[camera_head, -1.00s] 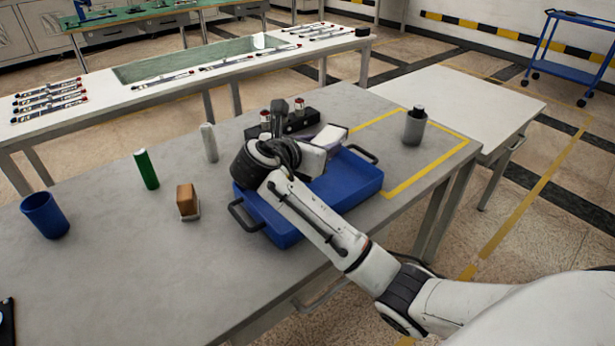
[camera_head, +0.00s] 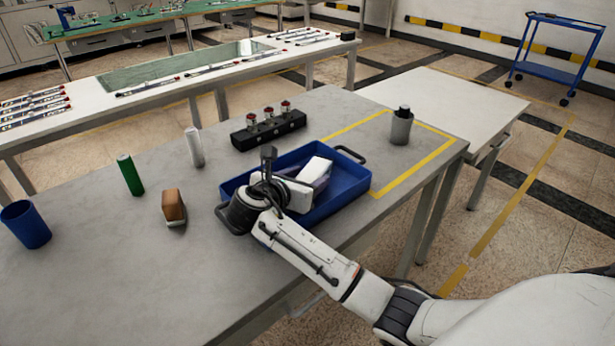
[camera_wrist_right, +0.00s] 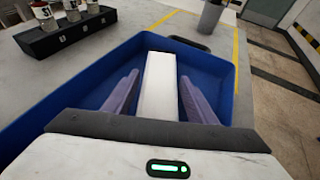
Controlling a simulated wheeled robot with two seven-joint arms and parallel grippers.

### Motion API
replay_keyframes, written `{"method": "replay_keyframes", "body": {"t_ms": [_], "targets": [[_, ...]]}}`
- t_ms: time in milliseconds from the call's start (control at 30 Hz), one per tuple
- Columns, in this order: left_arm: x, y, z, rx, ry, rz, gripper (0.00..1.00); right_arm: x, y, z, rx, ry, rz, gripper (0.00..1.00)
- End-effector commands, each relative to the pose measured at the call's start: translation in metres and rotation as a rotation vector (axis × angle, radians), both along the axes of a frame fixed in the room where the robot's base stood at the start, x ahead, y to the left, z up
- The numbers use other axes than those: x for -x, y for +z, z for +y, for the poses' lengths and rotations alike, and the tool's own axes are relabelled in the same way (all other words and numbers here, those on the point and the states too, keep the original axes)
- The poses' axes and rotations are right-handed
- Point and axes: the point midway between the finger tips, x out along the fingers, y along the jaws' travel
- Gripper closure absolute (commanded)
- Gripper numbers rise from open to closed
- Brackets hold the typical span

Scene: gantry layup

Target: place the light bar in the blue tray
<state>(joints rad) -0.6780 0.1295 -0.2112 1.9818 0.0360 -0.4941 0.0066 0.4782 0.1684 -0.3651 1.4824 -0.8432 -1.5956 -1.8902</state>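The light bar, a plain white block (camera_wrist_right: 158,85), lies between my right gripper's two purple-grey fingers (camera_wrist_right: 159,86) in the right wrist view. Blue tray floor shows on both sides of it, between bar and fingers, so the gripper looks open around it. Its near end is hidden by the gripper body. In the head view, the white bar (camera_head: 316,169) is inside the blue tray (camera_head: 345,190), with my right gripper (camera_head: 310,180) low over the tray. Whether the bar rests fully on the floor is hard to tell. My left gripper is not in view.
A black block with several red-topped parts (camera_head: 268,131) stands behind the tray. A grey cup (camera_head: 401,128) stands within the yellow outline. A white cylinder (camera_head: 194,146), green cylinder (camera_head: 130,175), brown-topped block (camera_head: 173,206) and blue cup (camera_head: 26,225) stand left. The table's front left is clear.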

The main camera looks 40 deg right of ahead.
Motion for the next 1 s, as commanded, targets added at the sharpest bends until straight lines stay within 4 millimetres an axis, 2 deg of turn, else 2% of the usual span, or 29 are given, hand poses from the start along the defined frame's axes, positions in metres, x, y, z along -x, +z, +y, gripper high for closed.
{"method": "replay_keyframes", "body": {"t_ms": [367,433,567,800,1000], "targets": [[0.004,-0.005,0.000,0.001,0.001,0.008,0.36,0.000,0.002,0.000,-0.001,-0.001,-0.002,0.41],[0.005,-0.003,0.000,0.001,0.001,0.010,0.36,0.002,0.005,0.005,-0.001,0.001,-0.001,0.41],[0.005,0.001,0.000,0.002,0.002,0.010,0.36,0.011,0.014,0.023,-0.003,0.003,-0.002,0.41],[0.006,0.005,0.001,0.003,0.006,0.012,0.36,0.032,0.034,0.067,-0.003,0.003,-0.001,0.41],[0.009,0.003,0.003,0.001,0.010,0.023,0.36,0.045,0.045,0.091,-0.002,0.000,-0.002,0.41]]}}
